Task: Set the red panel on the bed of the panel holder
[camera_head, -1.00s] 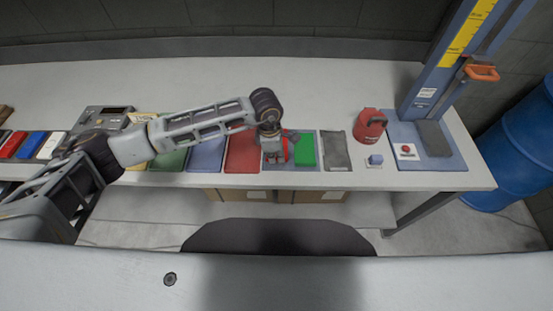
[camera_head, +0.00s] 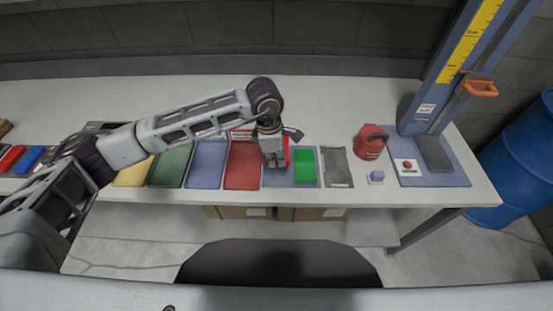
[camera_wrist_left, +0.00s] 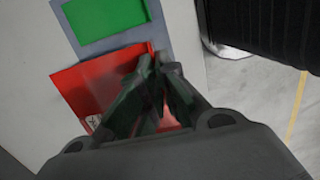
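My left gripper (camera_head: 273,160) is shut on the red panel (camera_head: 287,150), above the left part of a grey-blue tray (camera_head: 280,183). The panel's red face shows beside the fingers in the left wrist view (camera_wrist_left: 90,80), partly hidden by them. A green panel (camera_head: 305,168) lies on the same tray to the right of the gripper. What looks like the panel holder (camera_head: 460,178) stands at the right: a blue base with a tall upright and a dark rectangular bed (camera_head: 434,153), which is bare. My right gripper is not in view.
A red tray (camera_head: 243,165), blue tray (camera_head: 207,164) and green tray (camera_head: 171,165) lie left of the gripper. A dark grey tray (camera_head: 336,167), red canister (camera_head: 371,142) and small blue block (camera_head: 377,177) lie between gripper and holder. The table's rear is clear.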

